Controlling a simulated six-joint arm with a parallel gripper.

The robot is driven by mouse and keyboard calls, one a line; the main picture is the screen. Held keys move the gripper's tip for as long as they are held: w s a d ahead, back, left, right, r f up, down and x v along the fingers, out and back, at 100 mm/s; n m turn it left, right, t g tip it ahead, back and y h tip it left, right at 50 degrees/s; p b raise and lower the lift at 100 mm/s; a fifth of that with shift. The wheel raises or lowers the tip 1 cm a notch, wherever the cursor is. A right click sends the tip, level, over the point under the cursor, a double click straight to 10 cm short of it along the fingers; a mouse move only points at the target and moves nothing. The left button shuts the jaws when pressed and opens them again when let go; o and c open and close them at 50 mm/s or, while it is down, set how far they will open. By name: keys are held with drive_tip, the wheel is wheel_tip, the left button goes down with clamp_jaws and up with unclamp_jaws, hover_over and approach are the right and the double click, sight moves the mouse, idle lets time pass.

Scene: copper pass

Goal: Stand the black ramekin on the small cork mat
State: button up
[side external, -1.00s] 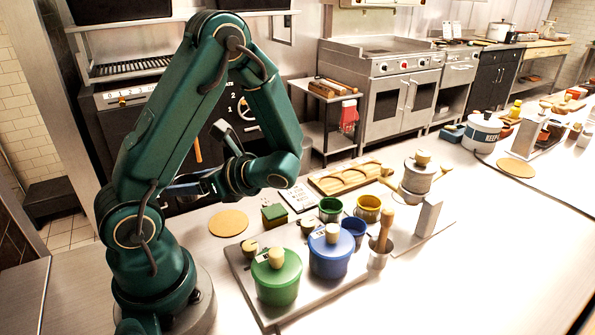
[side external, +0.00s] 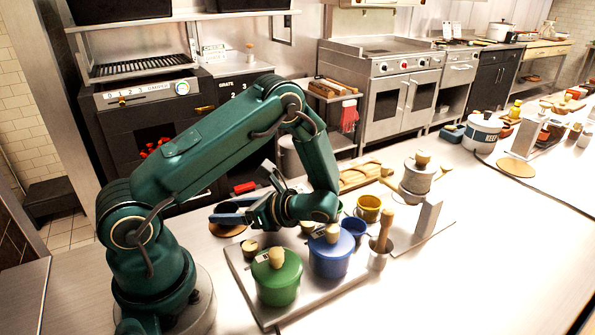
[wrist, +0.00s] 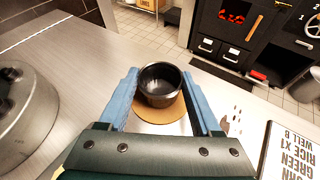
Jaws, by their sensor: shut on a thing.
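The black ramekin (wrist: 161,84) is upright between the blue fingers of my gripper (wrist: 160,77) in the wrist view. My gripper (side external: 229,213) is shut on it. In the side view the dark ramekin (side external: 229,207) is partly hidden by the fingers. The round cork mat (wrist: 165,120) lies directly beneath it on the steel counter. In the side view the mat (side external: 226,231) is mostly covered by the gripper. I cannot tell whether the ramekin's base touches the mat.
A green lidded pot (side external: 277,284) and a blue lidded pot (side external: 331,258) stand on a tray right of the gripper. Counter around the mat is mostly clear.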

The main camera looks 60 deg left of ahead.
drive_tip(key=shift+f, duration=0.15)
drive_tip(key=o, duration=1.4)
